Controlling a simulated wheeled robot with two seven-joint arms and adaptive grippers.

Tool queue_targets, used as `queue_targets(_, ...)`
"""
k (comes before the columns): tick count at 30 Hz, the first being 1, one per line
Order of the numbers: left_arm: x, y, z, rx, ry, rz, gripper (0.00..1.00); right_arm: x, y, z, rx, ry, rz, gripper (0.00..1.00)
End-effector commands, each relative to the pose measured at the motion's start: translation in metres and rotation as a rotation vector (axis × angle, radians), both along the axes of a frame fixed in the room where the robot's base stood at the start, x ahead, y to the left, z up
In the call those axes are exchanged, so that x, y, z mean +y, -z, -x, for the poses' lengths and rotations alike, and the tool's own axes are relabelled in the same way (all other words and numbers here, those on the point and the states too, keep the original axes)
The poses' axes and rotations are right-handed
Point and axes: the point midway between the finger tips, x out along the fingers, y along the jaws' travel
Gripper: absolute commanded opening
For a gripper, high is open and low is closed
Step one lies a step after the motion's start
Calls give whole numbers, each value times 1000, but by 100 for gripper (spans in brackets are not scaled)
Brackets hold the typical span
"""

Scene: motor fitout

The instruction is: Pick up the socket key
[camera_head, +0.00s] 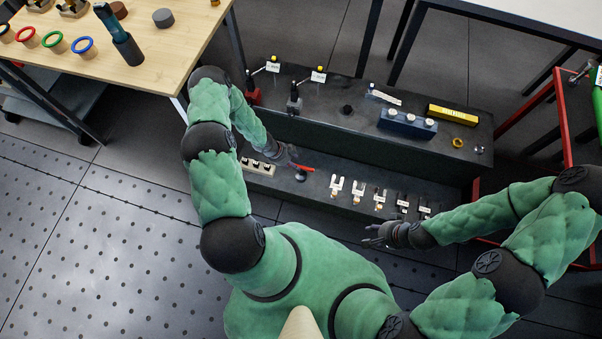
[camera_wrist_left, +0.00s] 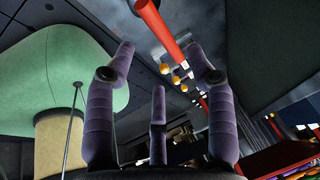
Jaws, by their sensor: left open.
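The socket key appears to be the red rod-like tool (camera_head: 302,167) on the lower step of the dark bench, by a small dark round stand. In the left wrist view a red shaft (camera_wrist_left: 166,32) lies just beyond and between the spread fingertips. My left gripper (camera_head: 286,155) is open and empty, close beside the red tool; its fingers (camera_wrist_left: 160,75) show apart in the wrist view. My right gripper (camera_head: 375,235) is open and empty, in front of the lower step.
Several white and dark clips (camera_head: 358,188) stand along the lower step to the right. A pale socket block (camera_head: 258,165) sits at its left. The upper step holds a blue block (camera_head: 407,123) and a yellow level (camera_head: 452,114). A wooden table (camera_head: 165,58) stands at the left.

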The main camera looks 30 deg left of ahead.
Motion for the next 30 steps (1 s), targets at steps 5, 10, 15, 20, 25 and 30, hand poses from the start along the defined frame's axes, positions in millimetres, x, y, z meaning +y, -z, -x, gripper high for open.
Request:
queue_targets(5, -10, 27, -7, 1, 0, 1, 55, 0, 13, 0, -1, 0, 0, 40)
queue_targets(10, -14, 34, -10, 0, -2, 1, 55, 0, 16, 0, -1, 0, 0, 40)
queue_targets(15, -24, 50, -15, 1, -1, 3, 55, 0, 27, 0, -1, 0, 0, 40)
queue_targets(20, -34, 70, -22, 2, -2, 2, 55, 0, 40, -1, -1, 0, 0, 40)
queue_targets(25, -36, 75, -25, 1, -3, 2, 55, 0, 42, 0, -1, 0, 0, 40)
queue_targets(30, -36, 74, -25, 1, -3, 2, 47, 0, 41, -1, -1, 0, 0, 40)
